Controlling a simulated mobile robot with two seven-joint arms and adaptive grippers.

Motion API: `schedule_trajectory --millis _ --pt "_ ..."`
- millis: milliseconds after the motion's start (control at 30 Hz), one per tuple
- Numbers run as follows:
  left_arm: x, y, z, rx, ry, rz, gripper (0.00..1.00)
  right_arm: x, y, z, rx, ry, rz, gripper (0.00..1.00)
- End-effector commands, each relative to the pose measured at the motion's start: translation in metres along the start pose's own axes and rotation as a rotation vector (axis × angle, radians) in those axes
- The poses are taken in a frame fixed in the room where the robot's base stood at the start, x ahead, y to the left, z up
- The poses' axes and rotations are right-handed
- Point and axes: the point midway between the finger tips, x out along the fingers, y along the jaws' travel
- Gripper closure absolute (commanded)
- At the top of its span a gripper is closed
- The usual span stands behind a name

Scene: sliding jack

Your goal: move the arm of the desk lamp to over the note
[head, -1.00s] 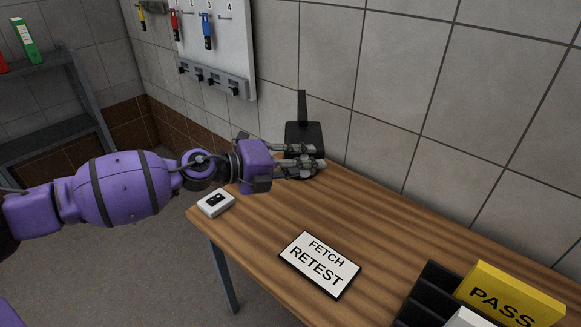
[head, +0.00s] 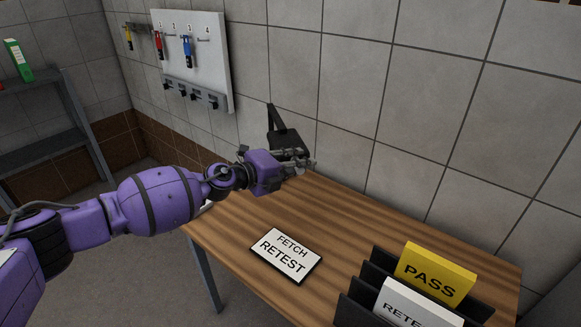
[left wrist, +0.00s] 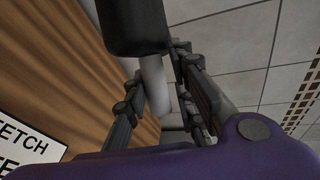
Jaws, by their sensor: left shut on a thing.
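The black desk lamp (head: 284,138) stands at the back left of the table, against the wall, with a dark bar slanting up from it. My left gripper (head: 302,164) is in front of it and hides its lower part. In the left wrist view, my left gripper (left wrist: 160,105) is shut on a pale grey rod (left wrist: 153,88), which runs down from a black part (left wrist: 134,25), apparently of the lamp. The white note (head: 286,256) reading FETCH RETEST lies flat nearer the front, below and apart from the gripper. Its corner also shows in the left wrist view (left wrist: 28,148). My right gripper is out of view.
A black rack (head: 372,285) with a yellow PASS card (head: 436,273) and a white card (head: 412,305) stands at the right. A white box on the left edge is mostly hidden by my arm. Bare wood (head: 345,220) lies between lamp and rack.

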Motion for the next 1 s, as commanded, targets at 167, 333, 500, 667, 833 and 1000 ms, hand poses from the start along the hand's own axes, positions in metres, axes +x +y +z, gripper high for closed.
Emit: schedule_trajectory --millis 167,333,500,667,833,1000 --pt "0.008 0.009 -0.005 -0.01 0.004 0.015 1.0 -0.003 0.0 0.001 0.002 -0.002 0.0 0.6" --pt "0.01 0.01 -0.005 -0.013 0.003 0.016 1.0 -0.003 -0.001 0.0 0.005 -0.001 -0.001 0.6" --pt "0.011 0.011 -0.006 -0.014 0.004 0.016 1.0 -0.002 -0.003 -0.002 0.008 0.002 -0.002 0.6" --pt "0.011 0.011 -0.006 -0.015 0.005 0.016 0.75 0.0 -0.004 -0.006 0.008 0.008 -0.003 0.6" --pt "0.011 0.01 -0.006 -0.012 0.004 0.014 0.63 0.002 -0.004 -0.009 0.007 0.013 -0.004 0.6" --pt "0.011 0.007 -0.004 -0.009 0.001 0.011 0.63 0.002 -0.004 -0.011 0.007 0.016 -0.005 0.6"
